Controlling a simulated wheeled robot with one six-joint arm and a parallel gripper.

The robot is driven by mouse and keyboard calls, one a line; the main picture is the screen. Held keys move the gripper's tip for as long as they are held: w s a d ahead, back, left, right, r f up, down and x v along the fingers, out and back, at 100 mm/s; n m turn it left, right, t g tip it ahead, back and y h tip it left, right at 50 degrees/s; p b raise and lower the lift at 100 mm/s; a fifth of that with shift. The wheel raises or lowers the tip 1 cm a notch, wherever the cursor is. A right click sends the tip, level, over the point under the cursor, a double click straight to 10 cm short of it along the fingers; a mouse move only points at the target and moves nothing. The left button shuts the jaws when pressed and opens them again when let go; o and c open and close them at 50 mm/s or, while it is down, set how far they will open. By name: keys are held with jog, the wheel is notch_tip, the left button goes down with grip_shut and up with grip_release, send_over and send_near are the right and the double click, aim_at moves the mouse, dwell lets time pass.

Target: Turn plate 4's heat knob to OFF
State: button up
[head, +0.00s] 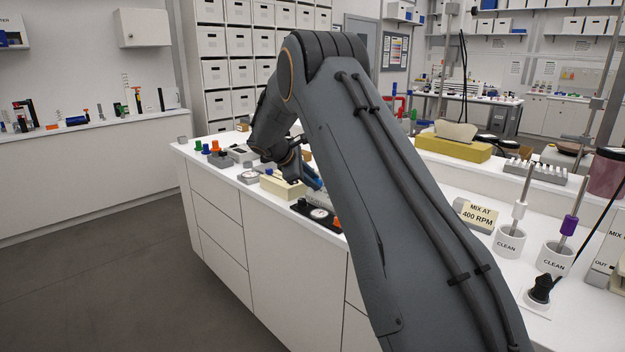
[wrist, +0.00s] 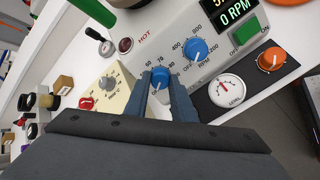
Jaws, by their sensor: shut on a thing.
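In the wrist view, the blue heat knob (wrist: 160,77) is on the sloped front of a light grey plate unit (wrist: 150,48), with a printed number scale around it. My gripper (wrist: 160,84) has one blue-grey finger on each side of this knob and is shut on it. The knob's exact setting is hard to read, and no plate number is legible. A second blue knob (wrist: 195,49), with an RPM scale, is to its right, below a display (wrist: 233,10) reading 0 RPM. In the head view, my gripper (head: 312,180) is partly hidden by my arm.
A cream box (wrist: 107,88) with a grey dial and red knob is close on the left. A black panel with a level gauge (wrist: 225,90) and orange knob (wrist: 271,61) is close on the right. A green switch (wrist: 247,31) and a dark red lamp labelled HOT (wrist: 126,44) are nearby.

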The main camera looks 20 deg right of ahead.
jog(key=shift+n, duration=0.5)
jog(key=o, duration=1.1)
jog(key=shift+c, duration=0.2)
jog(key=b+v, duration=0.1)
jog(key=v, duration=0.7)
jog(key=shift+s+f, duration=0.1)
jog(key=shift+s, duration=0.05)
jog(key=s+a+f+m+g+y, duration=0.1)
jog(key=s+a+f+m+y, duration=0.2)
jog(key=s, duration=1.1)
jog(key=s+a+f+m+g+y, duration=0.1)
jog(key=s+a+f+m, duration=0.3)
jog(key=s, duration=1.1)
jog(key=s+a+f+m+g+y, duration=0.1)
jog(key=s+a+f+m+y, duration=0.3)
jog(key=s, duration=1.1)
notch_tip(320, 180, down, 2)
jog(key=m, duration=0.2)
jog(key=shift+a+m+y, duration=0.3)
jog(key=shift+m, duration=0.1)
